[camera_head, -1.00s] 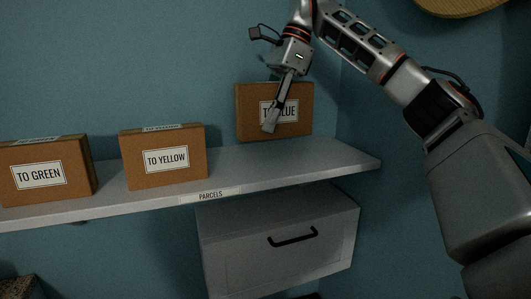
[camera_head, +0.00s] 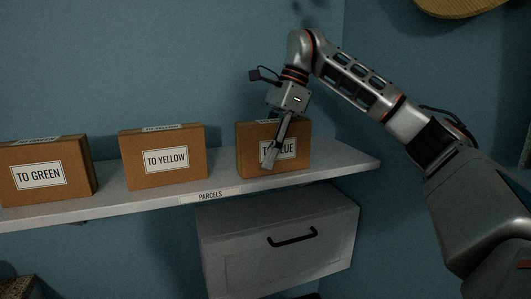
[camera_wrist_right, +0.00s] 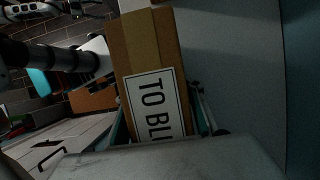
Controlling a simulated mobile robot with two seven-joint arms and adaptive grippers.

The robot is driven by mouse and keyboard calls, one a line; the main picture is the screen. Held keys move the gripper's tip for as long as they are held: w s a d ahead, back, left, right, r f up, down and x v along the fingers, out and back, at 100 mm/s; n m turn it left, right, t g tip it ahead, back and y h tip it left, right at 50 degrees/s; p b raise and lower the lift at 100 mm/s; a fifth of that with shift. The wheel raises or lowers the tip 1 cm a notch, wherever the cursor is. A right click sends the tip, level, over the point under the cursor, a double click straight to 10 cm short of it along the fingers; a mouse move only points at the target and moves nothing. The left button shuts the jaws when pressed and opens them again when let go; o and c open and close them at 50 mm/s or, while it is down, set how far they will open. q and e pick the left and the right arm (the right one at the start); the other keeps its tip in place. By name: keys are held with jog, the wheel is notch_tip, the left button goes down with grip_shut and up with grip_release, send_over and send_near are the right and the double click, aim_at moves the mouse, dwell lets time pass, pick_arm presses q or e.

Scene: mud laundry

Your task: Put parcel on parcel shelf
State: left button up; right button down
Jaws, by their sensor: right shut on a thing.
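The parcel labelled "TO BLUE" (camera_head: 248,152) is a brown box at the right part of the white parcel shelf (camera_head: 345,162), whose front label reads "PARCELS". Its bottom is at the level of the shelf top; whether it bears on the shelf is hard to tell. My right gripper (camera_head: 271,150) is shut on it from above, with one finger in front of its label. In the right wrist view the parcel (camera_wrist_right: 150,60) sits between the fingers, its label partly hidden. My left gripper is not in view.
A "TO YELLOW" parcel (camera_head: 164,160) stands on the shelf to the left, with a gap between. A "TO GREEN" parcel (camera_head: 42,172) stands farther left. A white drawer cabinet (camera_head: 285,245) is below the shelf. Bare shelf lies right of the held parcel.

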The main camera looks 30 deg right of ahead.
aim_at(278, 121)
jog(key=c, duration=1.3)
grip_release()
jog(key=shift+d+r, duration=0.15)
jog(key=shift+r, duration=0.15)
jog(key=v, duration=1)
jog(key=shift+r, duration=0.15)
jog(key=shift+s+d+r, duration=0.1)
jog(key=shift+d+r, duration=0.2)
jog(key=shift+r, duration=0.25)
jog(key=shift+f, duration=0.1)
